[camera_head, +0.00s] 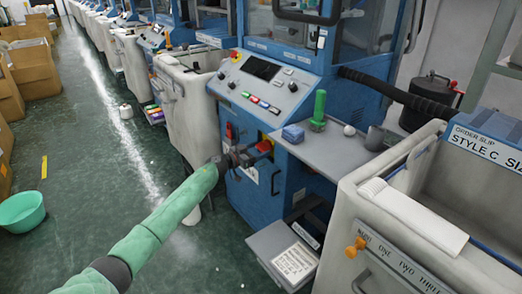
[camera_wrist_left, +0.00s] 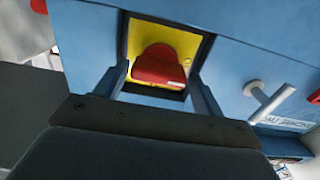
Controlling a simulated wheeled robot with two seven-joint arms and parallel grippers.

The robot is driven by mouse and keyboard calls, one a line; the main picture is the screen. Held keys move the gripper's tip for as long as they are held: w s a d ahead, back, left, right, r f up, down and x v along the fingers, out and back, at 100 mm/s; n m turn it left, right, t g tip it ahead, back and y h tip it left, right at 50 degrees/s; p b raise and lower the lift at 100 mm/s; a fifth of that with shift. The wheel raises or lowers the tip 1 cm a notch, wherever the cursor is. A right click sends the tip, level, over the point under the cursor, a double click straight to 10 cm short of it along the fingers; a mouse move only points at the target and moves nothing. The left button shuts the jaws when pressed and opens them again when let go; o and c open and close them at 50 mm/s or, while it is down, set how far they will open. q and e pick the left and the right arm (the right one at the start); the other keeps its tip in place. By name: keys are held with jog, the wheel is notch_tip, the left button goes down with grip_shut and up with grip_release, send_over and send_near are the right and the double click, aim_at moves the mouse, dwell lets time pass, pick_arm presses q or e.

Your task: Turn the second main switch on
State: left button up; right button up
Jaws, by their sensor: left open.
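A red switch knob (camera_wrist_left: 160,66) sits in a yellow, dark-framed recess on the blue machine front in the left wrist view. In the head view this red switch (camera_head: 264,145) is partly covered by my gripper. My left gripper (camera_wrist_left: 160,78) is open, with one finger on each side of the knob; I cannot tell whether they touch it. In the head view the gripper (camera_head: 256,155) is at the machine front. Another red switch (camera_head: 229,130) is to its left. Whether the knob is on or off is unclear. My right gripper is not in view.
Above the switches is a control panel (camera_head: 262,88) with buttons and a dark screen. A pale bin (camera_head: 185,100) stands left. A grey box (camera_head: 283,250) sits low in front. Green floor (camera_head: 110,165) is open at left.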

pick_arm(q)
jog(key=shift+x, duration=0.9)
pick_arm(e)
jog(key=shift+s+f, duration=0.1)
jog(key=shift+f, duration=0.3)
